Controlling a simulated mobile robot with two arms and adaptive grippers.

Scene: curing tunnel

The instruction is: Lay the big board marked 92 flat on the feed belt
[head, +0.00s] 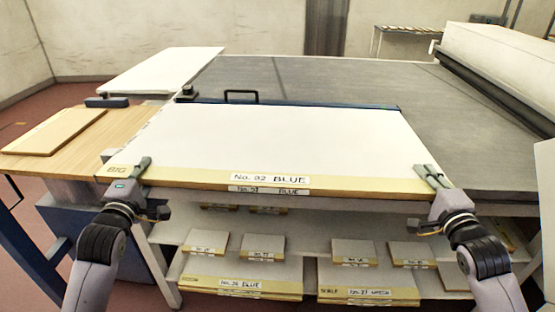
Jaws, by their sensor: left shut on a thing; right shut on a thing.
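The big board (270,135), white on top with a yellowish front strip labelled "No. 92 BLUE" and "BIG", lies about level in front of me. A second, partly hidden "BLUE" label shows just below its front edge. My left gripper (141,170) is shut on the board near its front left corner. My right gripper (430,176) is shut on it near the front right corner. The feed belt (330,80) is the wide grey surface beyond the board's far edge. I cannot tell whether the board rests on anything underneath.
A blue bar (330,104) with a black handle (241,94) runs along the board's far edge. A wooden table (95,150) with a loose board (52,132) stands at left. A rack below holds smaller labelled boards (240,284). A white roller housing (500,65) stands back right.

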